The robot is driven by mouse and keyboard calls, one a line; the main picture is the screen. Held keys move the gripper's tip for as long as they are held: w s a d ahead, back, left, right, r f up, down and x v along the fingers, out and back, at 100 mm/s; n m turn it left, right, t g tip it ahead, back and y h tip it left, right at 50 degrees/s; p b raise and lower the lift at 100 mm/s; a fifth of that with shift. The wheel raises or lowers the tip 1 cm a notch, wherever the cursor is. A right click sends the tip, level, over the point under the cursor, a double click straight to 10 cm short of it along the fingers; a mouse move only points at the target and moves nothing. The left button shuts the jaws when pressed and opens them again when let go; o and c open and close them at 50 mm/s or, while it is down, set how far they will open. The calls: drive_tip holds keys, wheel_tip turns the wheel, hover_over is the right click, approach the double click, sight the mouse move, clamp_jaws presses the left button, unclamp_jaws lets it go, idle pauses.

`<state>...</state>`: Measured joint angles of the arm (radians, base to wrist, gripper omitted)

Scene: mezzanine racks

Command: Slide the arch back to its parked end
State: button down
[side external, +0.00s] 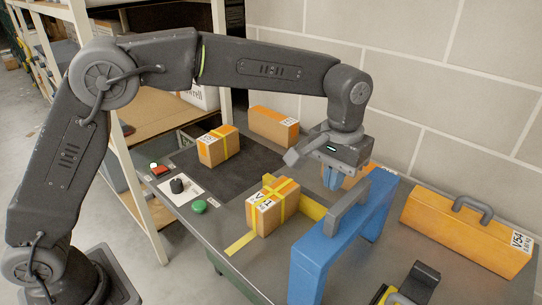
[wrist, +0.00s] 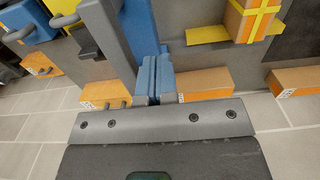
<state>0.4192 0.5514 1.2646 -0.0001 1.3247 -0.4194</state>
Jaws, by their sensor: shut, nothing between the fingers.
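The blue arch (side external: 305,262) stands upright on the grey table, with a grey bar handle (side external: 347,207) on its face. My gripper (side external: 332,184) is shut and empty, pointing down just behind the arch near its far part. I cannot tell whether the fingers touch the arch. A taped orange box (side external: 268,213) stands left of the arch, by yellow strips (side external: 240,243) on the table.
Two orange boxes (side external: 218,147) (side external: 273,126) stand by a dark mat (side external: 190,160). Another orange box (side external: 372,172) is partly hidden behind the gripper. A long handled box (side external: 465,232) and a yellow-black device (side external: 408,287) are to the right. A green button (side external: 199,206) and knob (side external: 179,186) are at the left edge.

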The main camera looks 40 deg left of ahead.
wheel_tip(320, 180, up, 8)
drive_tip(key=shift+r, duration=0.15)
idle(0.6)
drive_tip(key=shift+a, duration=0.1)
drive_tip(key=s+a+r+t, duration=0.3)
drive_tip(key=s+a+r, duration=0.1)
drive_tip(key=s+a, duration=0.7)
drive_tip(key=s+a+f+t, duration=0.1)
drive_tip(key=s+a+f, duration=0.3)
drive_tip(key=s, duration=0.2)
drive_tip(key=s+a+f+t, duration=0.1)
drive_tip(key=s+a+f, duration=0.3)
drive_tip(key=s, duration=0.3)
drive_tip(key=shift+a+f+t, duration=0.3)
drive_tip(key=shift+a, duration=0.3)
